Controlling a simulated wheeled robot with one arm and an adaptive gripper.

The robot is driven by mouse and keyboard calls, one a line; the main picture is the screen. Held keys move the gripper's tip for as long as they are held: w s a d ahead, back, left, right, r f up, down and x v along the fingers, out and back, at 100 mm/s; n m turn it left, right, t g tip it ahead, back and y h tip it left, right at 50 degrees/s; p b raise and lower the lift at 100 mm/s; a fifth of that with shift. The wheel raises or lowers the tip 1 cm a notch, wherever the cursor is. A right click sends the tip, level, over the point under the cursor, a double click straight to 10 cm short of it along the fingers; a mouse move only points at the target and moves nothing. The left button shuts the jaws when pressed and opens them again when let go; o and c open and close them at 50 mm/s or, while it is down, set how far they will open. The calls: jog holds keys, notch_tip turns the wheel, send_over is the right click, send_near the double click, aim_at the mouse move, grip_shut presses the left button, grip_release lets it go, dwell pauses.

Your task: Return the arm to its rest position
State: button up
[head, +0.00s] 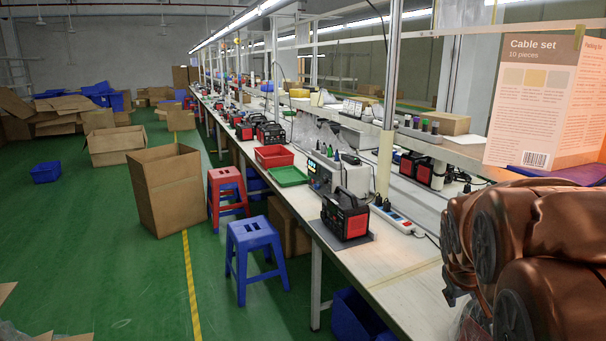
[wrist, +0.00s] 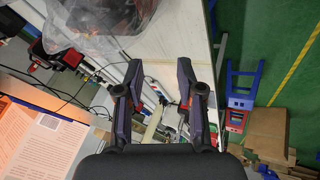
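My gripper (wrist: 159,68) shows in the wrist view with its two dark fingers spread apart. It is open and nothing is held between the fingers. Beyond it, the view looks down on the pale workbench top (wrist: 172,50). In the head view, my copper-brown arm is folded at the lower right, close to the camera. I cannot make out the gripper in the head view.
The long workbench (head: 385,270) carries a black and red power unit (head: 345,217), a red tray (head: 273,156) and a green tray (head: 287,176). A "Cable set" box (head: 530,92) stands near my arm. A blue stool (head: 254,247) and an open carton (head: 168,192) stand left of the bench.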

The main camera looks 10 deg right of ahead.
jog(key=s+a+f+g+y, duration=0.2)
jog(key=s+a+f+g, duration=0.1)
jog(key=s+a, duration=0.8)
jog(key=s+a+f+n+g+y, duration=0.1)
jog(key=s+a+f+g+y, duration=0.2)
jog(key=s+a, duration=0.8)
jog(key=shift+s+a+p, duration=0.4)
jog(key=shift+a+p, duration=0.05)
jog(key=shift+a, duration=0.25)
jog(key=shift+f, duration=0.1)
